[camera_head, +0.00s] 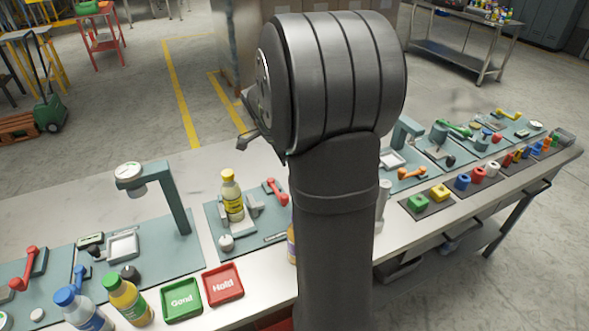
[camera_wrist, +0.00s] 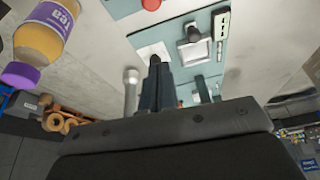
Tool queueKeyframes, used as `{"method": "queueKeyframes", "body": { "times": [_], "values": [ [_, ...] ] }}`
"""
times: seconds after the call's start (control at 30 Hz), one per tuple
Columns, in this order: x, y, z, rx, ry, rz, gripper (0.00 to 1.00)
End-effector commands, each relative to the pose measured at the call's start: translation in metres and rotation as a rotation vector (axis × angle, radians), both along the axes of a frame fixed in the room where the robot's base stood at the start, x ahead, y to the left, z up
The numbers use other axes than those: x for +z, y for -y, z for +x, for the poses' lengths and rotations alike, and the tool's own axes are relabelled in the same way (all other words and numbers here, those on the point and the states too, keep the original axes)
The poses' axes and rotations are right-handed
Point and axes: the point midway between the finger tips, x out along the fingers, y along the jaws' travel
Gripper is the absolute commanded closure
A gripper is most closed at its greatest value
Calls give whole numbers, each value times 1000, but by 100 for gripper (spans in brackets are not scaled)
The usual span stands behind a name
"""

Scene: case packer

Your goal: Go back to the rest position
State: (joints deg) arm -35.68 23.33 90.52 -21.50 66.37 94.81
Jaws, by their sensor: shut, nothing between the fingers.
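My gripper (camera_wrist: 157,86) shows in the wrist view as dark fingers held together, with nothing between them. In the head view my dark arm stands up through the middle of the picture and hides most of my gripper; only a small dark part shows left of the arm, above the bench. The bench (camera_head: 70,228) lies below, with free space between it and that part.
A tea bottle (camera_wrist: 45,38) with a purple cap shows in the wrist view. A yellow bottle (camera_head: 231,195), blue-capped bottle (camera_head: 82,308) and green-capped bottle (camera_head: 128,300) stand on the bench. Green "Good" (camera_head: 182,299) and red "Hold" (camera_head: 223,284) trays lie near the front. A stand (camera_head: 172,195) rises left.

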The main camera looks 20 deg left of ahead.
Motion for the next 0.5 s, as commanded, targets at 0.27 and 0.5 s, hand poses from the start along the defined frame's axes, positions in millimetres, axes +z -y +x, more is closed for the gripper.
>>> {"method": "queueKeyframes", "body": {
  "times": [0.27, 0.5],
  "values": [
    [-2, 0, 0, 0, -1, -1, 100],
    [-27, 8, 5, -2, -4, -3, 100]
  ]
}}
